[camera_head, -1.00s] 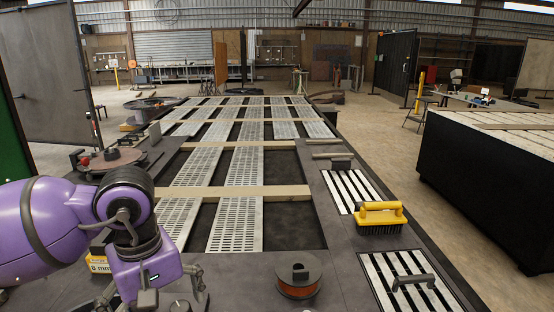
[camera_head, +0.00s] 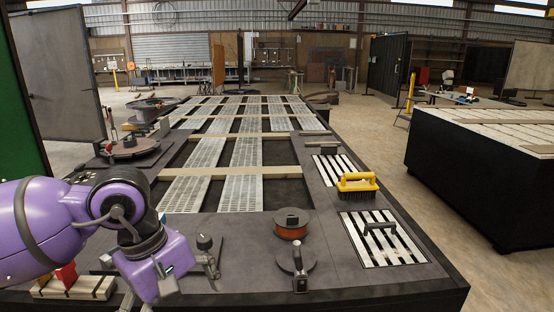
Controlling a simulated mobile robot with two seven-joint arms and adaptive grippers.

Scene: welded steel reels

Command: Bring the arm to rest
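My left arm comes in from the left, purple with dark joints. Its gripper (camera_head: 172,281) hangs at the lower left, over the near end of the dark workbench (camera_head: 340,270). Its fingers are spread apart, and I see nothing held between them. Part of the gripper is cut off by the bottom of the picture. My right arm and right gripper are not in view.
A small spool (camera_head: 291,222), a round disc with an upright part (camera_head: 297,265), a yellow-handled brush (camera_head: 357,185) and a slotted plate (camera_head: 382,240) are on the bench. A red-and-wood piece (camera_head: 72,284) is beneath my arm.

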